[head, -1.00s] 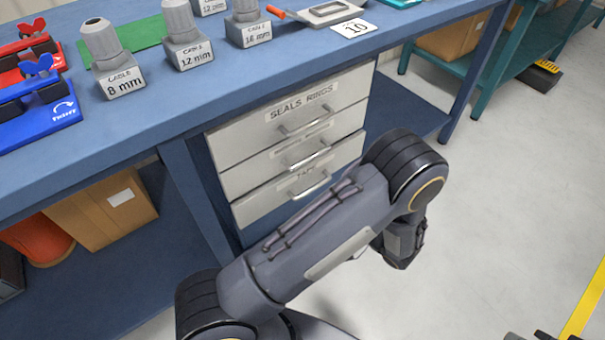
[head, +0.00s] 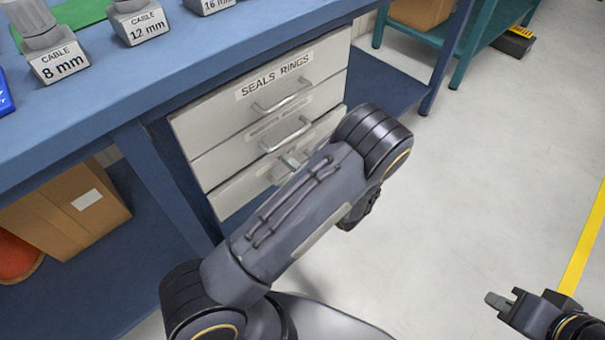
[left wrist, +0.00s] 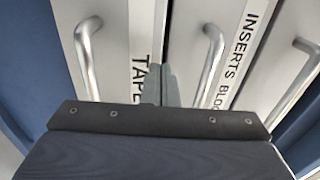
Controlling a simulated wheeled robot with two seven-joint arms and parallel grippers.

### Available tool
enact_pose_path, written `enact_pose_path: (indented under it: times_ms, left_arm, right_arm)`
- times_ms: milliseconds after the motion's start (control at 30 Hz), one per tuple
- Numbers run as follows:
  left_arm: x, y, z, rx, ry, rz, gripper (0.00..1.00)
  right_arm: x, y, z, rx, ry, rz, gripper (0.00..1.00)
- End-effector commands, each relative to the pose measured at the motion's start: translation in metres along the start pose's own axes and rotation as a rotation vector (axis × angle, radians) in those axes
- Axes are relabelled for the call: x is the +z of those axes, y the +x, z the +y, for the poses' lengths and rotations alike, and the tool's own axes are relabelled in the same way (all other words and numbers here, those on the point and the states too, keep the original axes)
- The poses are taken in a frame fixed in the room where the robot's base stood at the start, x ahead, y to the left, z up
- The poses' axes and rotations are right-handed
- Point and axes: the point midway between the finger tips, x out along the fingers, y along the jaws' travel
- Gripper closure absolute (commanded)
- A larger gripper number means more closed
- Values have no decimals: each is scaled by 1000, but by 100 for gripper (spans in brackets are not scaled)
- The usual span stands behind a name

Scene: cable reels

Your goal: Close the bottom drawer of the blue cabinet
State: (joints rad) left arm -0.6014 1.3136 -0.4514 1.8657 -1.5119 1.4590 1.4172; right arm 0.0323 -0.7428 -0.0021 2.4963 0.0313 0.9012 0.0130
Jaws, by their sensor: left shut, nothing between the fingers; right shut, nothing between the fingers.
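The blue cabinet (head: 137,150) holds three light grey drawers with bar handles. The bottom drawer (head: 235,193) is partly hidden by my left arm in the head view. Its front looks nearly level with the drawers above; I cannot tell whether a small gap remains. In the left wrist view, the bottom drawer (left wrist: 110,25), labelled TAPE, is at left. My left gripper (left wrist: 161,85) is shut and empty, its fingertips at the drawer fronts beside the TAPE label, between two handles; contact is unclear. My right gripper (head: 500,303) is shut and empty, away from the cabinet.
The middle drawer (left wrist: 190,30), labelled INSERTS, and the SEALS RINGS drawer (head: 215,105) are above. Cable blocks (head: 60,62) stand on the benchtop. A cardboard box (head: 65,215) is on the lower shelf.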

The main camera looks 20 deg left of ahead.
Motion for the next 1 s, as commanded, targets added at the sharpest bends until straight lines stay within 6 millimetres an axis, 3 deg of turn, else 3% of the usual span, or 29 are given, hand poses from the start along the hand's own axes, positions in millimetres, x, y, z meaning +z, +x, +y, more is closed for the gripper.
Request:
enact_pose_path:
  times_ms: [133,533,767,1000]
  left_arm:
    - [0,11,0,1,0,-1,100]
    - [0,14,0,1,0,0,100]
    - [1,38,1,0,1,-3,100]
    - [0,42,-1,-2,1,-3,100]
  right_arm:
    - [1,2,1,0,0,0,100]
    - [1,3,1,0,0,0,100]
    - [5,9,4,0,0,0,100]
    - [4,8,4,0,0,0,100]
